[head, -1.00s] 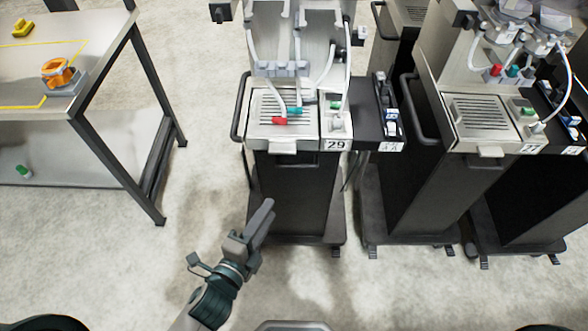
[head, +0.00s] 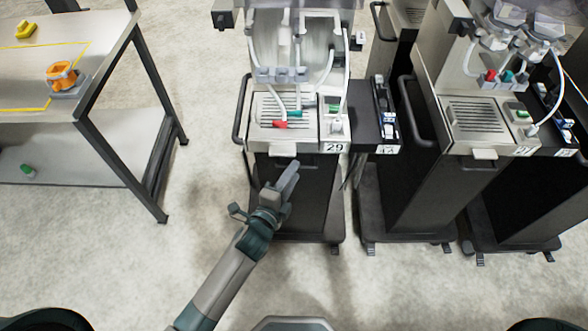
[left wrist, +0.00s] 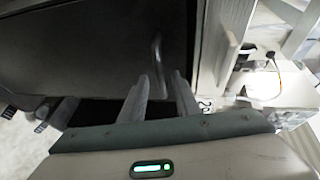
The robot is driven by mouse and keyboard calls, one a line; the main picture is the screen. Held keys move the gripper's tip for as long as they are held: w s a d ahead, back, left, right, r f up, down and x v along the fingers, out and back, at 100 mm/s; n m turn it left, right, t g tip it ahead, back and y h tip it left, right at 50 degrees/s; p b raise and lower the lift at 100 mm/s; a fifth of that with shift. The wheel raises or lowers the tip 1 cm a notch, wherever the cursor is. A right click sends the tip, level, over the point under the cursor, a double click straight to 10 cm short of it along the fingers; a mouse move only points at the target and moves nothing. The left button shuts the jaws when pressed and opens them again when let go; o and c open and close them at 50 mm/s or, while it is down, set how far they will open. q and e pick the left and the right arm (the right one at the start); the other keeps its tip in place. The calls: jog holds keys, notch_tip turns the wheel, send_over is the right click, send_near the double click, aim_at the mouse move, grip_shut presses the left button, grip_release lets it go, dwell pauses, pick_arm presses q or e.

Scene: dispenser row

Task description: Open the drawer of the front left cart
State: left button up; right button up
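The front left cart (head: 295,200) is a dark stand with a light machine on top, marked 29 (head: 335,147). A pale tab-like handle (head: 283,148) juts from the front edge below its slotted tray (head: 285,110). The front looks closed. My left gripper (head: 292,168) is just below and in front of this handle, pointing up at the cart, and holds nothing. In the left wrist view its fingers (left wrist: 163,95) are apart. A grey bar (left wrist: 157,52) shows beyond them against the dark panel; I cannot tell if it is the handle. My right gripper is not in view.
A similar cart (head: 480,150) stands to the right, with a narrow dark tray (head: 377,130) between. A table (head: 110,50) with an orange item (head: 62,75) stands at the left. The floor in front of the carts is clear.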

pick_arm(q)
jog(key=shift+x, duration=0.8)
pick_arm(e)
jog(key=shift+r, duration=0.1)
pick_arm(q)
jog(key=shift+s, duration=0.1)
grip_shut()
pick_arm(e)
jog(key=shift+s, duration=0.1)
